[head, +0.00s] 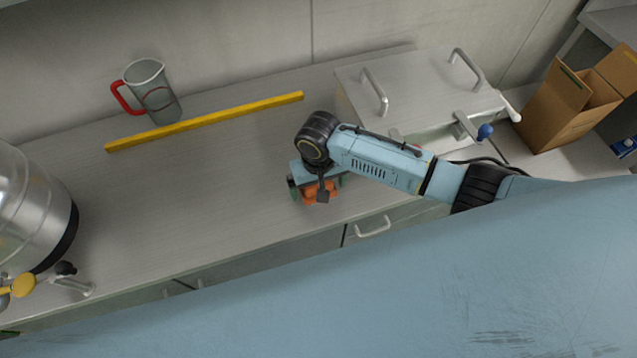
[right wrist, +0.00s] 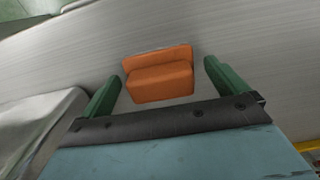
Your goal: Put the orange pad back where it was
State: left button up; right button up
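The orange pad (head: 311,193) is on the grey counter near its front edge, partly hidden under my right gripper in the head view. In the right wrist view the orange pad (right wrist: 160,82) shows as a block with a raised back part. My right gripper (head: 317,188) is over the pad. In the right wrist view its green fingers (right wrist: 162,75) are spread on either side of the pad, with a gap on both sides. It is open and holds nothing. Whether the pad touches the counter fully is hard to tell. My left gripper is not in view.
The grey counter (head: 235,165) has free room left of the gripper. A yellow bar (head: 205,121) lies behind, near a grey jug with a red handle (head: 155,95). A metal box with handles (head: 415,90) stands right, a steel vessel (head: 30,215) left, a cardboard box (head: 565,105) far right.

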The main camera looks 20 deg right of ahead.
notch_tip(320, 180, up, 12)
jog(key=p, duration=0.1)
jog(key=shift+r, duration=0.2)
dwell(0.3)
